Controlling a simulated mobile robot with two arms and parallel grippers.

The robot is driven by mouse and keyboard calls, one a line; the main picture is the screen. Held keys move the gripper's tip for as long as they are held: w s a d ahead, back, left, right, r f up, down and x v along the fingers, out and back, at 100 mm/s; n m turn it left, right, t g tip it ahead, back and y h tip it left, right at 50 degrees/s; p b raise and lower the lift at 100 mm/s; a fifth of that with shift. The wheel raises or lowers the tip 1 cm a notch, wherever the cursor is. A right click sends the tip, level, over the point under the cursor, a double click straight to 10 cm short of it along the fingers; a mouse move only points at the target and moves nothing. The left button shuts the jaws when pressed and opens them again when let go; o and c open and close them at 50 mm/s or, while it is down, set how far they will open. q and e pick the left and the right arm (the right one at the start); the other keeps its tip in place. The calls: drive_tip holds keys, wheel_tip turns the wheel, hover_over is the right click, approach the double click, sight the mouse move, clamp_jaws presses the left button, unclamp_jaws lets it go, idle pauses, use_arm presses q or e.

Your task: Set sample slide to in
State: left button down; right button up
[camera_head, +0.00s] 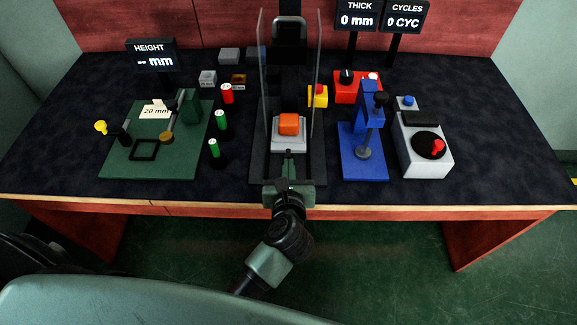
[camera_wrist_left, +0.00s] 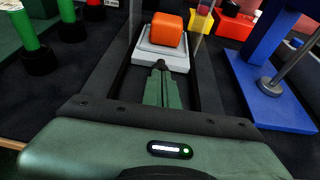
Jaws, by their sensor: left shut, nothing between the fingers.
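The sample slide (camera_head: 289,146) is a light grey plate with an orange block (camera_head: 289,124) on top. It sits on a dark track (camera_head: 259,166) between two clear upright panels in the head view. In the left wrist view the slide (camera_wrist_left: 163,57) and the orange block (camera_wrist_left: 167,28) are straight ahead. My left gripper (camera_head: 288,157) is shut and empty at the front of the slide. In the left wrist view its fingertips (camera_wrist_left: 160,66) meet close to a dark knob at the slide's front edge; I cannot tell whether they touch it. My right gripper is not in view.
A green height stand (camera_head: 120,165) is at the left, with green cylinders (camera_head: 221,121) beside the track. A blue stand (camera_head: 361,172) and a grey crank box (camera_head: 428,165) are at the right. A yellow block with a red top (camera_head: 318,98) stands close to the right panel.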

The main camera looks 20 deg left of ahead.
sight(289, 143)
use_arm(q)
drive_tip(key=shift+w, duration=0.1)
drive_tip(key=w, duration=0.2)
drive_tip(key=w+a, duration=0.1)
drive_tip(key=shift+w+r+p, duration=0.1)
drive_tip(key=shift+w+p, duration=0.25)
drive_tip(key=shift+p, duration=0.05)
drive_tip(key=shift+a+r, duration=0.1)
drive_tip(key=shift+r, duration=0.05)
drive_tip(key=v, duration=0.8)
